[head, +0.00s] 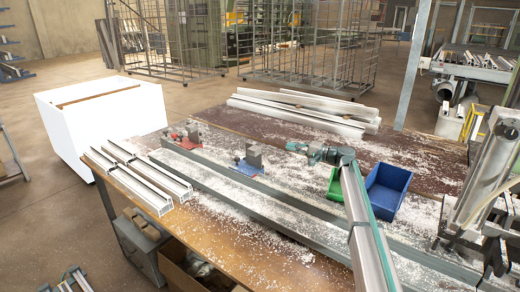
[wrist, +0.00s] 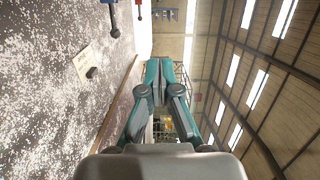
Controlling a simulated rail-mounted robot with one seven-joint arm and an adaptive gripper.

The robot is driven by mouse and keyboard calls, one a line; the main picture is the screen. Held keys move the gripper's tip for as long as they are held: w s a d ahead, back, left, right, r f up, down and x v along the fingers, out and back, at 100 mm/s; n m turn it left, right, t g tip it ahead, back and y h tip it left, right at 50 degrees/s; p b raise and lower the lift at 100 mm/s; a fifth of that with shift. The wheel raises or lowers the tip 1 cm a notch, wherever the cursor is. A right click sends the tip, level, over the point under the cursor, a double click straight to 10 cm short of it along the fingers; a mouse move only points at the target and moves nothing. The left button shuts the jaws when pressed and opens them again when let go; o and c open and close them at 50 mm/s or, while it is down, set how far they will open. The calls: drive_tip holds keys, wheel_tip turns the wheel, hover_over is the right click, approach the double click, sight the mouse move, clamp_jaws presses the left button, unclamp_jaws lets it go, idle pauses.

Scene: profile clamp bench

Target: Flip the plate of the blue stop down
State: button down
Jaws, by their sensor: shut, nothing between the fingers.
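The blue stop (head: 246,168) sits on the bench rail in the middle of the head view, with a grey block-like part (head: 254,155) standing up on its blue base. I cannot clearly make out the plate's tilt at this size.
A red stop (head: 187,135) stands farther left on the rail. Green (head: 335,184) and blue bins (head: 388,188) stand beneath and beside my arm. Aluminium profiles (head: 305,110) lie at the back and more (head: 140,180) at front left. White chips cover the bench.

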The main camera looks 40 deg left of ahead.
idle(0.3)
drive_tip(key=s+a+p, duration=0.4)
drive_tip(key=s+a, duration=0.2)
drive_tip(key=a, duration=0.3)
drive_tip(key=shift+s+a, duration=0.3)
drive_tip(key=shift+d+f, duration=0.1)
drive_tip(key=shift+d, duration=0.05)
